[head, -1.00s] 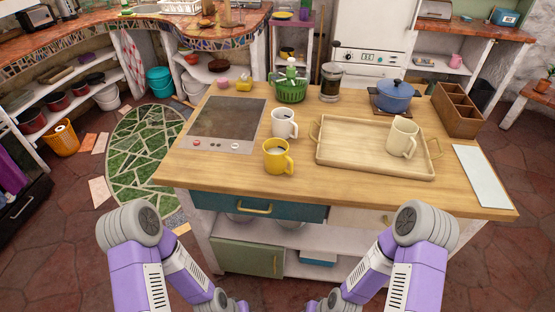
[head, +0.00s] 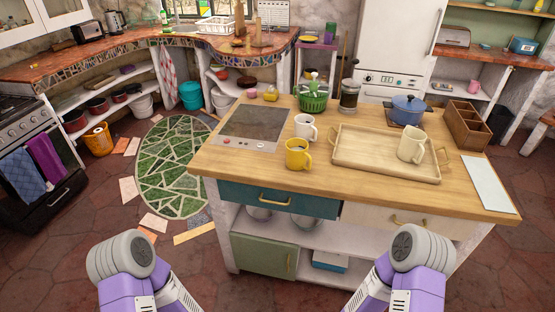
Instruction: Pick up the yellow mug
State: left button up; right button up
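The yellow mug (head: 297,155) stands upright near the front edge of the wooden counter (head: 360,190), with its handle to the right. A white mug (head: 304,127) stands just behind it, and a cream mug (head: 411,145) stands on the wooden tray (head: 365,157) to the right. Parts of both my arms show at the bottom of the head view, below and in front of the counter. Both grippers are out of the picture.
A cooktop (head: 252,128) lies left of the mugs. A green basket (head: 313,101), a french press (head: 349,94), a blue pot (head: 407,109) and a wooden organizer box (head: 468,125) stand along the back. A white board (head: 488,184) lies at the right. Counter around the yellow mug's front is clear.

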aim_at(297, 154)
jog(key=u, duration=1.75)
jog(key=i, duration=0.9)
jog(key=z, duration=1.75)
